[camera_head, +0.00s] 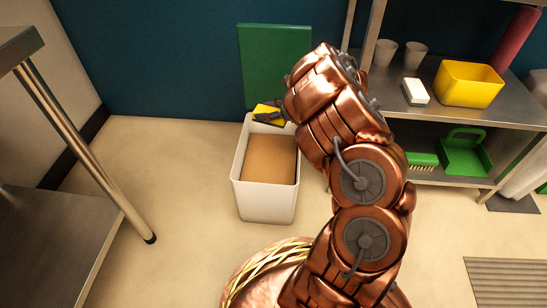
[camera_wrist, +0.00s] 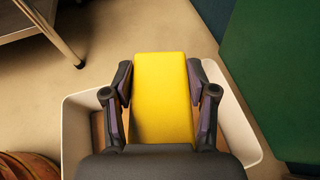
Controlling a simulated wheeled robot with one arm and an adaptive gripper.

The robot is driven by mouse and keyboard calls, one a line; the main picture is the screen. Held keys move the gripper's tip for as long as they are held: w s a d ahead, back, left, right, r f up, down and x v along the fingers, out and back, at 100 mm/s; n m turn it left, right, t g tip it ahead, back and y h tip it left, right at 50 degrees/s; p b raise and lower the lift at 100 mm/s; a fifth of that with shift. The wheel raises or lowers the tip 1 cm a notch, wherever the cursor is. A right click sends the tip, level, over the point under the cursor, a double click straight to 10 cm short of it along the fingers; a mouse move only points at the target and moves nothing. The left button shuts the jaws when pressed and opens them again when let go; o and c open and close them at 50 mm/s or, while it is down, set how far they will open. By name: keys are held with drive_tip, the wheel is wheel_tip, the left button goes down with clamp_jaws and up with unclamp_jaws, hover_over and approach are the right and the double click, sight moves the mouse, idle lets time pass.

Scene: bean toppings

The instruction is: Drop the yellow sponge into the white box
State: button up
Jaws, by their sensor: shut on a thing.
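The yellow sponge (camera_wrist: 162,98) is between the fingers of my gripper (camera_wrist: 163,85), which is shut on it. In the head view the sponge (camera_head: 267,113) shows at the far rim of the white box, with my gripper (camera_head: 275,113) partly hidden by my arm. The white box (camera_head: 265,205) stands on the floor, open at the top, with a flat brown surface inside. In the wrist view the box rim (camera_wrist: 75,130) shows below and on both sides of the gripper. The sponge is above the box, its far end reaching past the rim.
A green board (camera_head: 275,60) leans on the blue wall behind the box. A metal shelf (camera_head: 440,108) at right holds cups, a white-and-dark block (camera_head: 415,91) and a yellow bin (camera_head: 469,83). A metal table (camera_head: 50,215) stands at left. Floor between table and box is clear.

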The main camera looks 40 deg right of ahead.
drive_tip(key=shift+f, duration=2.8)
drive_tip(key=o, duration=1.1)
drive_tip(key=shift+o, duration=0.2)
wheel_tip(320, 180, up, 10)
drive_tip(key=shift+f, duration=0.1)
